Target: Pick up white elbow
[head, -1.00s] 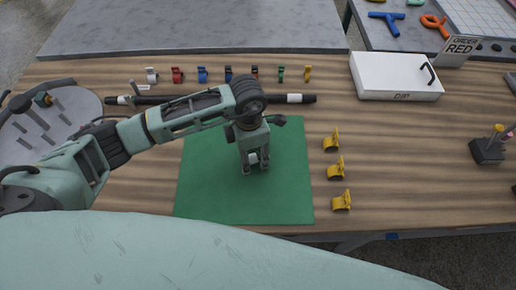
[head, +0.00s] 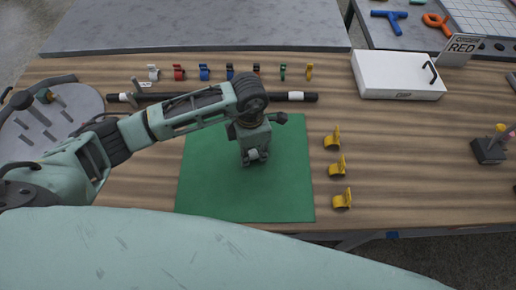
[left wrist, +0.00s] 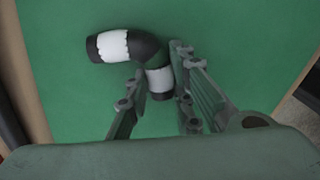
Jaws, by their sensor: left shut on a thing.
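The white elbow (left wrist: 148,48) is a black bent pipe piece with a white band near each end. In the left wrist view it is over the green mat (left wrist: 75,100), with one arm pointing left and the other down between my fingers. My left gripper (left wrist: 160,82) is shut on that lower arm around its white band. In the head view my left gripper (head: 255,161) points down over the green mat (head: 215,190); the elbow is mostly hidden there, with only a small pale bit between the fingers. My right gripper is not in view.
Several yellow clips (head: 336,166) stand right of the mat. A black hose (head: 185,97) lies behind it, with a row of coloured clips (head: 203,73) beyond. A white box (head: 397,76) is at back right, a round pegged tray (head: 60,120) at left. The front of the mat is clear.

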